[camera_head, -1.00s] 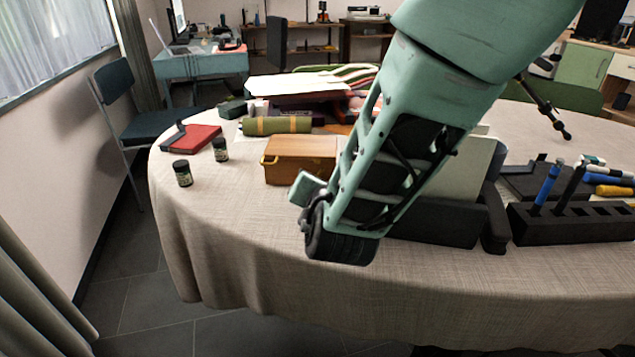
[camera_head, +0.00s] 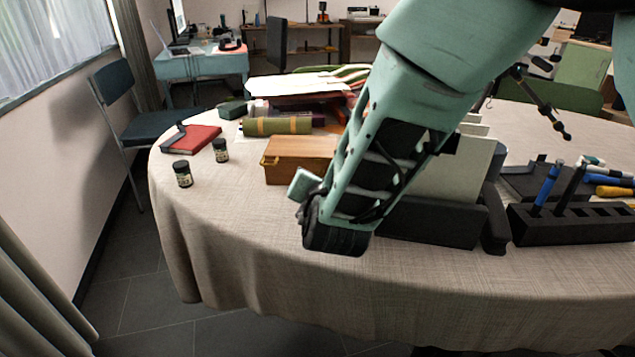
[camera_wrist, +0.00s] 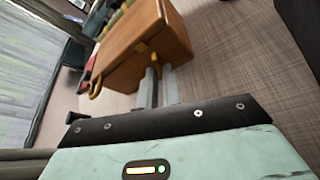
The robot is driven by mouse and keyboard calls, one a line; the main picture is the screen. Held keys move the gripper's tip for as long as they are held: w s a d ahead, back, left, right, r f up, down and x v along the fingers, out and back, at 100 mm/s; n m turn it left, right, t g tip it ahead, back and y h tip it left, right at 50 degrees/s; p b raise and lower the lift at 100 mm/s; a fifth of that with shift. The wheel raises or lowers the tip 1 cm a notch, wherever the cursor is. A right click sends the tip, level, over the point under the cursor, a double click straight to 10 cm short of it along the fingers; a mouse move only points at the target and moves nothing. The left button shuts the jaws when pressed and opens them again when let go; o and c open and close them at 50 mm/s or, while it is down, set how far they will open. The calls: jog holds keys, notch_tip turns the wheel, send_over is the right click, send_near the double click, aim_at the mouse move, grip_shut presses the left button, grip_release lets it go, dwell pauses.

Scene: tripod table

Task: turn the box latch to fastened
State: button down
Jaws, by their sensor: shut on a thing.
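The wooden box (camera_head: 300,158) stands on the cloth-covered table, left of my arm, with its lid down. In the wrist view the box (camera_wrist: 135,45) appears tilted, with a brass handle (camera_wrist: 96,88) on one end. The brass box latch (camera_wrist: 148,58) is on the box's front face, at my fingertips. My gripper (camera_wrist: 157,72) is shut on the latch, its grey fingers against the front of the box. In the head view my gripper (camera_head: 304,184) is at the box's front right, and my wrist hides the latch and fingertips.
Two small dark jars (camera_head: 183,173) and a red book (camera_head: 193,139) lie left of the box. A green roll (camera_head: 277,126) is behind it. A dark holder with pale panels (camera_head: 440,220) and a black tool rack (camera_head: 570,223) stand right. The cloth in front is clear.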

jog(key=shift+r, duration=0.1)
jog(key=n+h+p, duration=0.1)
jog(key=n+p, duration=0.1)
jog(key=p, duration=0.1)
jog(key=shift+a+h, duration=0.1)
jog(key=shift+h, duration=0.3)
jog(key=shift+n+h+p, duration=0.5)
jog(key=shift+n+p, duration=0.4)
jog(key=shift+p, duration=0.2)
jog(key=c, duration=1.6)
grip_release()
jog(key=shift+o, duration=0.2)
